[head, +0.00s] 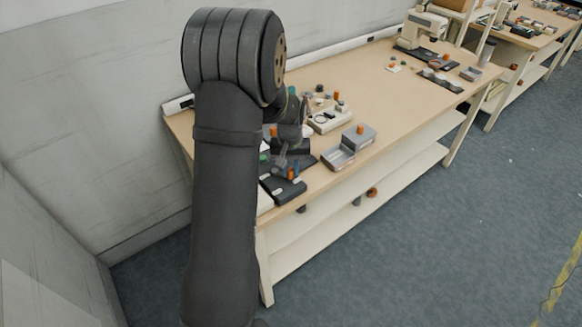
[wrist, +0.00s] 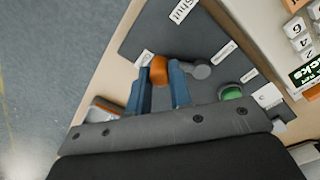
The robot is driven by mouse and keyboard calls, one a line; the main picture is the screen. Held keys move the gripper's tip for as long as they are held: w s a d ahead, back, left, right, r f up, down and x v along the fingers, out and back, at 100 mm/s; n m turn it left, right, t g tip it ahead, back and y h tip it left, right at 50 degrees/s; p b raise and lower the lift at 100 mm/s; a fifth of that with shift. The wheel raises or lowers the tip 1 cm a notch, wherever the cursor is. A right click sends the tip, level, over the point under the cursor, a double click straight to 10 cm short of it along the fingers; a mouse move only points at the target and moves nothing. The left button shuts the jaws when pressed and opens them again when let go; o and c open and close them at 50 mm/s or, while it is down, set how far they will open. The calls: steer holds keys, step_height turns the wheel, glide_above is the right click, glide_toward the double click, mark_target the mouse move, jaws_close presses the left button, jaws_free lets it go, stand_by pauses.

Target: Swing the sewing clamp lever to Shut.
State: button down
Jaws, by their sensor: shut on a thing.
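The clamp lever has an orange knob (wrist: 159,68) and a grey round end (wrist: 199,71), and lies on a dark panel (wrist: 150,40) in the wrist view. My gripper (wrist: 160,77) has its two blue fingers closed on either side of the orange knob. A white "Shut" label (wrist: 182,11) is at the top of the panel, apart from the knob. A smaller white label (wrist: 144,59), too small to read, is right beside the knob. In the head view my arm hides much of this area.
A green button (wrist: 232,92) and more white labels are right of the lever. A calculator-like box with white keys (wrist: 300,38) stands at the right edge. In the head view, a grey open box (head: 340,158) is on the wooden bench (head: 400,100), with small parts around it.

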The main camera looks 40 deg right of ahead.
steer(key=a+m, duration=0.1)
steer(key=m, duration=0.1)
steer(key=a+m, duration=0.1)
steer(key=m, duration=0.1)
steer(key=a+m, duration=0.1)
steer(key=shift+s+m, duration=0.3)
steer(key=shift+m, duration=0.1)
steer(key=shift+w+a+m, duration=0.1)
steer(key=shift+a+m, duration=0.25)
steer(key=shift+m, duration=0.5)
steer(key=shift+w+a+m, duration=0.15)
steer(key=shift+a+m, duration=0.2)
steer(key=shift+m, duration=0.55)
steer(key=shift+w+a+m, duration=0.1)
steer(key=shift+a+m, duration=0.25)
steer(key=shift+m, duration=0.5)
steer(key=c, duration=1.3)
jaws_free()
step_height(320, 180, up, 18)
steer(key=shift+f, duration=0.25)
steer(key=shift+w+f, duration=0.1)
steer(key=shift+f, duration=0.05)
step_height(320, 180, down, 17)
steer(key=shift+f, duration=0.1)
